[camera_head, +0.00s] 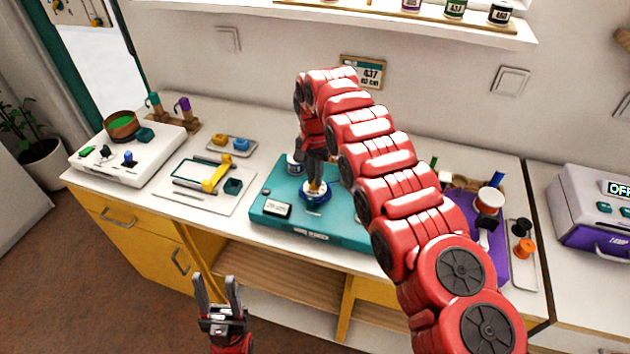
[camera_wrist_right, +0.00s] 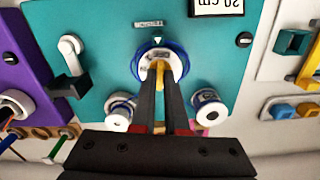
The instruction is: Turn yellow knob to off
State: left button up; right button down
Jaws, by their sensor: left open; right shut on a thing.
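The yellow knob (camera_wrist_right: 159,68) sits at the centre of a white dial with a blue rim (camera_wrist_right: 181,58) on the teal board (camera_head: 345,230). A small marker triangle is on the board beside the dial. My right gripper (camera_wrist_right: 159,80) is shut on the yellow knob; its dark fingers hide most of it. In the head view my right gripper (camera_head: 316,185) points down onto the blue-rimmed dial (camera_head: 316,200). My left gripper (camera_head: 218,290) is open and empty in front of the cabinet, away from the boards.
In the wrist view, a spool (camera_wrist_right: 208,103) and another spool (camera_wrist_right: 120,108) flank my fingers, and a white lever (camera_wrist_right: 70,46) stands on the board. A purple board (camera_head: 497,258) lies right, and a white tray with a yellow handle (camera_head: 216,176) lies left.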

jog(key=shift+n+b, duration=0.4)
jog(key=shift+n, duration=0.4)
jog(key=c, duration=0.9)
grip_release()
jog(key=shift+c, duration=0.2)
